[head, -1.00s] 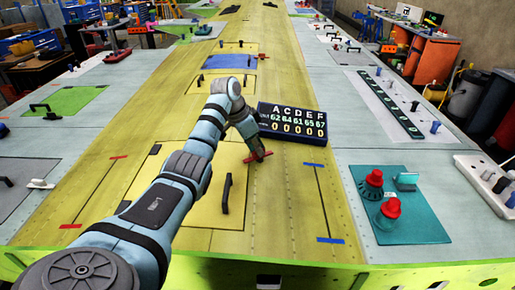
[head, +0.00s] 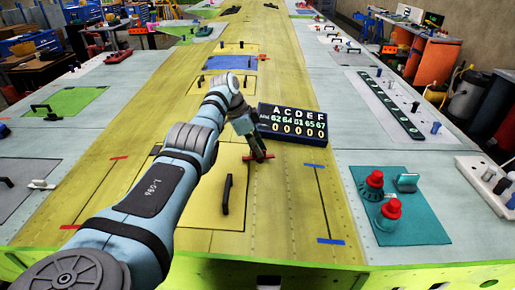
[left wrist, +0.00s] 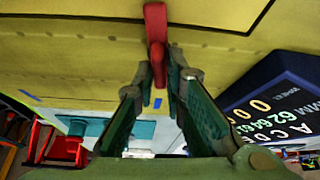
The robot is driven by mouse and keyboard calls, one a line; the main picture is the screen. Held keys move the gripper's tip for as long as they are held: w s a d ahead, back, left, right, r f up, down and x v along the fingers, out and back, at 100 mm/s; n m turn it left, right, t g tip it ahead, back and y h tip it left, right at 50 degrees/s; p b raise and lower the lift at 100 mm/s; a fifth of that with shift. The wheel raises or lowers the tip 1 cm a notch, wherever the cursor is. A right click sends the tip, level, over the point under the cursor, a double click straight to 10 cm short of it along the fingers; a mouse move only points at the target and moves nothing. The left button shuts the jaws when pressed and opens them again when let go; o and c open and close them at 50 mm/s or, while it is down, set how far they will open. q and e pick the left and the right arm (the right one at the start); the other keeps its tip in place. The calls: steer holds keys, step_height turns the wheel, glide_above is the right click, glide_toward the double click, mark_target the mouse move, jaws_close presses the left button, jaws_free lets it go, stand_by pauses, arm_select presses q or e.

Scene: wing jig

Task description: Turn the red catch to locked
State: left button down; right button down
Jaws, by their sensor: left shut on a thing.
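The red catch (head: 266,156) sits on the yellow wing skin, at the right edge of a yellow hatch panel (head: 203,205). It is a short bar lying nearly crosswise in the head view. My left gripper (head: 258,153) reaches down to it from above and is shut on it. In the left wrist view the red catch (left wrist: 156,30) runs up from between the two green fingers (left wrist: 158,72), which pinch its near part. My right gripper is not in view.
A dark display box (head: 292,123) with letters and numbers stands close behind and right of the gripper. A black handle (head: 227,194) stands on the hatch panel. A teal plate (head: 420,228) with red knobs lies at the right.

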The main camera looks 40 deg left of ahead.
arm_select(q)
steer(key=shift+r, duration=0.1)
steer(key=c, duration=1.7)
jaws_free()
steer(key=v, duration=1.2)
steer(key=shift+s, duration=0.15)
